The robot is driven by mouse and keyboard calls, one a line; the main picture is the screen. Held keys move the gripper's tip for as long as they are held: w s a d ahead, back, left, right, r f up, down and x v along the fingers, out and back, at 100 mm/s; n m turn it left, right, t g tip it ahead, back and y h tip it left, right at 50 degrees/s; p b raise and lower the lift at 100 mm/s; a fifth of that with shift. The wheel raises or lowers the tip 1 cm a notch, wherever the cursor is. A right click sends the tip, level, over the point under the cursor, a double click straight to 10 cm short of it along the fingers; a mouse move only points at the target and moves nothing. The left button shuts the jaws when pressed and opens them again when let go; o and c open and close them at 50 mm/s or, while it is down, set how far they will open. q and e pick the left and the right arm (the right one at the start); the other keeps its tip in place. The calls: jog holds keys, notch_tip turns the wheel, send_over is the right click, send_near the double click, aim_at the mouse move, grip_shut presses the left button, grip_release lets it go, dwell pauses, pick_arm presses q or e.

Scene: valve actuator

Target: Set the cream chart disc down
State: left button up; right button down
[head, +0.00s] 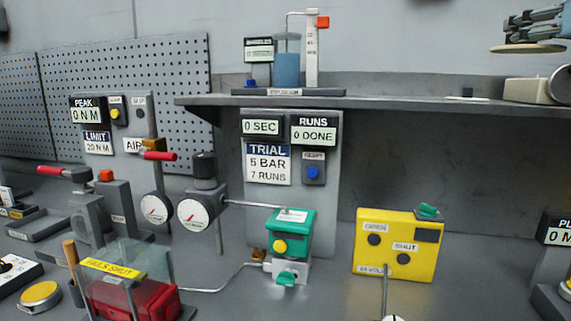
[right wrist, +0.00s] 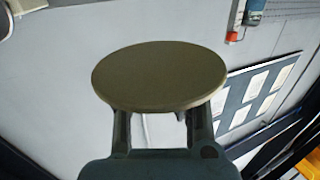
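The cream chart disc (head: 527,48) is at the upper right of the head view, flat and roughly level, in the air above the shelf. My right gripper (head: 530,36) is shut on it from above. In the right wrist view the disc (right wrist: 160,75) covers the fingertips and looks olive in shadow; the fingers (right wrist: 160,125) reach its near edge. A cream box-like device (head: 527,90) stands on the shelf below the disc, with clear air between them. My left gripper is not in view.
A beaker stand (head: 311,55) rises farther left. A yellow box (head: 398,245) and a green-topped valve actuator (head: 290,235) stand on the bench below.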

jog(key=s+a+f+n+y+b, duration=0.15)
jog(key=a+f+b, duration=0.25)
jog(key=f, duration=1)
jog(key=s+a+f+y+b, duration=0.2)
jog(key=s+a+f+b, duration=0.15)
jog(key=f, duration=1.15)
jog(key=s+a+f+n+g+y+b, duration=0.1)
jog(key=s+a+f+b, duration=0.15)
jog(key=f, duration=0.25)
jog(key=s+a+f+n+g+y+b, duration=0.1)
jog(key=s+a+f, duration=0.3)
jog(key=f, duration=0.1)
pick_arm(q)
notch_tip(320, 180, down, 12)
jog(key=b, duration=0.1)
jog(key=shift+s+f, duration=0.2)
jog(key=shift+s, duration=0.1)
pick_arm(e)
jog(key=shift+n+y, duration=0.25)
jog(key=shift+n, duration=0.1)
jog(key=s+a+r, duration=0.2)
jog(key=r, duration=0.1)
jog(key=shift+s+a, duration=0.2)
jog(key=shift+s, duration=0.1)
